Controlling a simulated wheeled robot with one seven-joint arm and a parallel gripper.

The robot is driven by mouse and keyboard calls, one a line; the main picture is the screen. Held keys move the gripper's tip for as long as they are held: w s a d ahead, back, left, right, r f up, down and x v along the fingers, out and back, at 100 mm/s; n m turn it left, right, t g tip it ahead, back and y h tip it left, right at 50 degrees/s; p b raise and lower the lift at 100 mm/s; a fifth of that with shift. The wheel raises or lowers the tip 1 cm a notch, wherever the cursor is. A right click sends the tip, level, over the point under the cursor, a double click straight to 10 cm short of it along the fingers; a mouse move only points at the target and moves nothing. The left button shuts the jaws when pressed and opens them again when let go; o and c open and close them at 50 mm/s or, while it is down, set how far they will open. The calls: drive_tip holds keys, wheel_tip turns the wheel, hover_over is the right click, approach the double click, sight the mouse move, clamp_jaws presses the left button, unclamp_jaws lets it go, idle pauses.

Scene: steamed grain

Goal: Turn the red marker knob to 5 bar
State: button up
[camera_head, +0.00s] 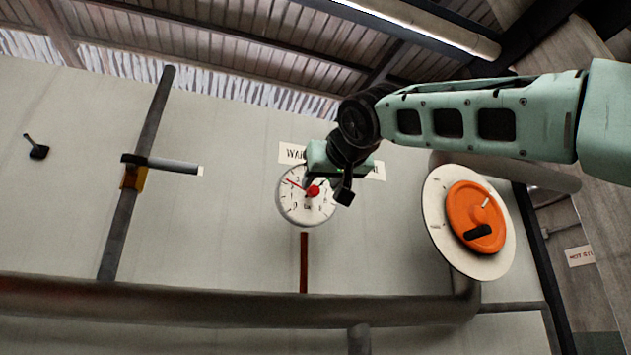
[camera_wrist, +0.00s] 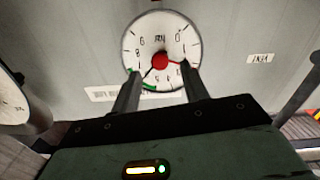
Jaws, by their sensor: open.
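The red marker knob (camera_head: 313,191) sits at the centre of a round white gauge (camera_head: 293,209) on the wall. In the wrist view the gauge (camera_wrist: 143,32) appears upside down, with the knob (camera_wrist: 160,62) in its middle. A red pointer reaches from the knob toward the dial's edge. A green arc shows on the rim. My gripper (camera_wrist: 159,82) is open, its two dark fingers apart in front of the gauge, to either side of the knob's line. I cannot tell whether they touch it. In the head view my wrist covers the gauge's upper right part.
A large orange wheel (camera_head: 463,205) on a white disc stands at the right. A lever valve (camera_head: 165,163) on a vertical pipe is at the left. A thick pipe (camera_head: 220,302) runs along below. A partly hidden sign (camera_head: 292,153) is above the gauge.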

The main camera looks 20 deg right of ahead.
sight(315, 190)
drive_tip(key=shift+w+p, duration=0.65)
drive_tip(key=shift+w, duration=1.75)
clamp_jaws()
